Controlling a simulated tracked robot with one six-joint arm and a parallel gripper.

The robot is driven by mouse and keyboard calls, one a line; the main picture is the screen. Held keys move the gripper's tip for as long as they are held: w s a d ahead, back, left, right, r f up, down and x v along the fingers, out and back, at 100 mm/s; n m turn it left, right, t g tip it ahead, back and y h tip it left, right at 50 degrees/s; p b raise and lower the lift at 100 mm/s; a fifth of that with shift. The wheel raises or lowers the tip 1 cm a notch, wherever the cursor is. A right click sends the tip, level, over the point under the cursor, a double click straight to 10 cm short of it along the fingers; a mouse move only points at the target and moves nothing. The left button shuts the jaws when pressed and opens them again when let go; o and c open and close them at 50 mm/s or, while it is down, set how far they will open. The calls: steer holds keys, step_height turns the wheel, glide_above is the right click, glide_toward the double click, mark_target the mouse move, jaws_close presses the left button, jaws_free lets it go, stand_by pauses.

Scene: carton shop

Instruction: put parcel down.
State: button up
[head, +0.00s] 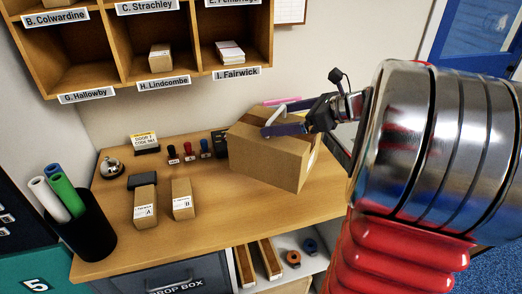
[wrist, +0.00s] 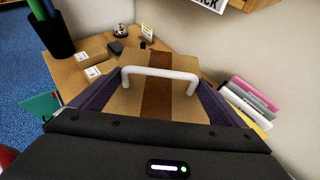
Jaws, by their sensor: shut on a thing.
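The parcel (head: 262,158) is a large brown carton with a white handle on top, over or on the right part of the wooden table (head: 110,235). My gripper (head: 275,122) is shut on it at the top by the handle. In the wrist view, the parcel (wrist: 125,100) lies between the two dark jaw fingers, with a brown tape strip and the white handle (wrist: 160,75) showing. The parcel looks tilted in the head view. I cannot tell whether its underside touches the table.
Small boxes A (head: 145,208) and B (head: 182,198) stand left of the parcel. Several stamps (head: 188,152), a bell (head: 112,168) and a sign (head: 145,142) stand behind. A black tube holder (head: 85,228) is at left. Labelled cubbyholes (head: 190,45) hang above. The table's front middle is clear.

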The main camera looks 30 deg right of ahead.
mark_target(314, 139)
steer(key=shift+f, duration=2.05)
steer(key=shift+f, duration=1.9)
steer(key=o, duration=1.7)
steer(key=shift+o, duration=0.2)
steer(key=shift+s, duration=0.15)
steer(key=v, duration=1.2)
